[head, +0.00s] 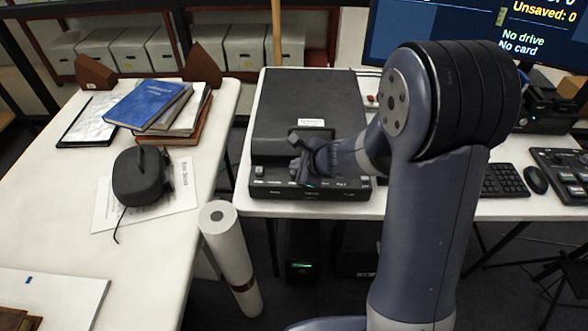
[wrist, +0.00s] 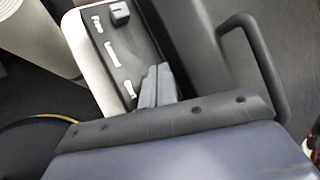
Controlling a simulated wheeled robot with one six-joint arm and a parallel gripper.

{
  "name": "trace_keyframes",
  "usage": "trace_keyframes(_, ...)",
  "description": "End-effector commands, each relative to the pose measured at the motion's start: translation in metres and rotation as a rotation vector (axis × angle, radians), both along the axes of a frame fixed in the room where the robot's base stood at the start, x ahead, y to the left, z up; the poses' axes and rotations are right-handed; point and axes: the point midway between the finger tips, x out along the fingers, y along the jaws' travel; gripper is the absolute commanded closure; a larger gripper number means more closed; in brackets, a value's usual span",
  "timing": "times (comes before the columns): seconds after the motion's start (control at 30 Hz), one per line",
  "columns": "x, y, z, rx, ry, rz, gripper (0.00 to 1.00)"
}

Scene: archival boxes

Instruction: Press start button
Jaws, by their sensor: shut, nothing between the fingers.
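A black flatbed machine (head: 305,105) with a white label stands on the middle table. Its front panel (head: 338,190) carries small buttons and white markings too small to read surely. I cannot tell which one is the start button. My gripper (head: 300,172) is over the left-middle part of this panel, and the arm hides part of the machine's right side. In the wrist view, the panel (wrist: 122,58) shows blurred white labels and a raised dark block at its far end. My shut, empty fingers (wrist: 157,84) reach over the panel's edge. Whether they touch it is unclear.
A large handle (wrist: 262,60) arches beside the panel in the wrist view. A screen (head: 430,25) reads "Unsaved: 0", "No drive" and "No card". A keyboard (head: 503,181) and mouse (head: 536,179) lie to the right. A paper roll (head: 230,255) stands in the gap left of the table.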

Motion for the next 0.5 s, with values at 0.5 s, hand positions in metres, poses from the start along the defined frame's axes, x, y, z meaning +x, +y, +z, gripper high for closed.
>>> trace_keyframes(0.5, 0.0003, 0.0001, 0.0121, 0.001, -0.001, 0.0, 1.0)
